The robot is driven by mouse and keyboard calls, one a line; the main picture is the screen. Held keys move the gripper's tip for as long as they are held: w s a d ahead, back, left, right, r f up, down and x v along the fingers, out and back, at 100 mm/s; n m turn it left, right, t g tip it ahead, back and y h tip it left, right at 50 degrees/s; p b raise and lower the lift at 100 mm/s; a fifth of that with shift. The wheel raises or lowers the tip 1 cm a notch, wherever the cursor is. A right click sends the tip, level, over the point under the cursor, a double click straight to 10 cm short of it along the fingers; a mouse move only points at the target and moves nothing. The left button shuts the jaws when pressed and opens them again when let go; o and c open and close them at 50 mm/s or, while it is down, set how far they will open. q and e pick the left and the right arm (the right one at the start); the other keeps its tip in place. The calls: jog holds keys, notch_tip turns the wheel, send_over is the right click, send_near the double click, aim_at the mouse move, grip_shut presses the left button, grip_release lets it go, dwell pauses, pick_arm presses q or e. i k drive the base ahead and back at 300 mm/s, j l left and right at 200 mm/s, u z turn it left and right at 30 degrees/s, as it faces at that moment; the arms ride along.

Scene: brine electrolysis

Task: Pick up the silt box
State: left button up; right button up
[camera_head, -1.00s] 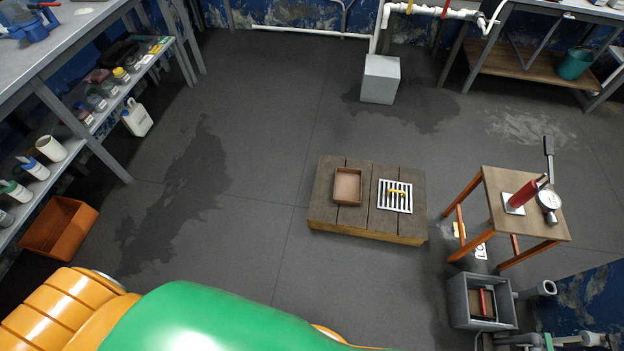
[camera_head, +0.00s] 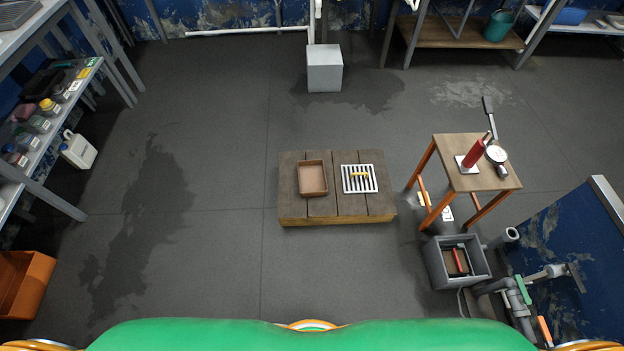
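A grey open-topped box (camera_head: 432,262) stands on the floor at the lower right, with pipes at its side. Inside it is a brownish insert with a red bar-like handle (camera_head: 459,260). I cannot tell for certain which of the insert and the tray is the silt box. Neither gripper is in view; only green and orange parts of my body show along the bottom edge.
A small wooden table (camera_head: 461,180) with a red-handled gauge tool stands behind the grey box. A blue panel (camera_head: 568,250) and pipework (camera_head: 520,295) are to its right. Shelves line the left, with an orange bin (camera_head: 22,283) below. Floor left of the platform is clear.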

aim_at(456, 260)
jog(key=z, duration=1.9)
